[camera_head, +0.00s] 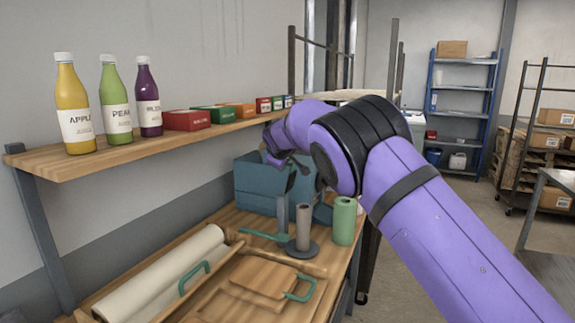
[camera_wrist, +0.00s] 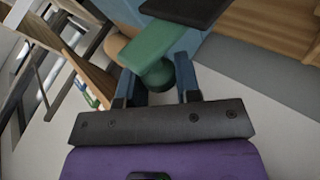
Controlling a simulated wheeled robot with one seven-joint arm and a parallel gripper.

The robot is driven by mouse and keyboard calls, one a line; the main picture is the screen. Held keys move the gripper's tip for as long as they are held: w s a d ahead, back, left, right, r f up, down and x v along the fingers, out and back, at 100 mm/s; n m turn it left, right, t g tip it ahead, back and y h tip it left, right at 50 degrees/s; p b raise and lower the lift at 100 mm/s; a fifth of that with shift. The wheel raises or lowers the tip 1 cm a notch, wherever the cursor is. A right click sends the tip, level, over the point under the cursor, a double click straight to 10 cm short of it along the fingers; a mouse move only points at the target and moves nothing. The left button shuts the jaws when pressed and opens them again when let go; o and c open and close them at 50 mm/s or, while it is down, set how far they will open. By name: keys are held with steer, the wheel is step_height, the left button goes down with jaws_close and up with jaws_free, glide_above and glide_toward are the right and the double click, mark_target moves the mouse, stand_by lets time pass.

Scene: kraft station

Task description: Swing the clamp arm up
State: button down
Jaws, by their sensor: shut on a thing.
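In the wrist view, a green part (camera_wrist: 160,45), which looks like the clamp arm, has a flat bar and a rounded knob. My gripper (camera_wrist: 158,85) has its two blue fingers on either side of the knob and is shut on it. A dark flat piece (camera_wrist: 185,10) lies past the bar. In the head view, my gripper (camera_head: 290,168) is small and dark in front of the blue bin, partly hidden by my arm. A green lever (camera_head: 262,236) lies nearly level beside a grey post on the bench; I cannot tell if it is the held part.
A blue bin (camera_head: 250,190), a grey-brown roll (camera_head: 304,226) on a round base and a green roll (camera_head: 344,220) stand close by. A cream paper roll (camera_head: 165,275) and a wooden board (camera_head: 262,276) lie in front. A shelf (camera_head: 195,137) with bottles and boxes runs above.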

steer(key=shift+w+a+f, duration=0.15)
steer(key=shift+a, duration=0.45)
steer(key=shift+a+f, duration=0.1)
steer(key=c, duration=0.9)
jaws_free()
steer(key=v, duration=1)
steer(key=shift+s+r, duration=0.25)
steer(key=shift+s, duration=0.05)
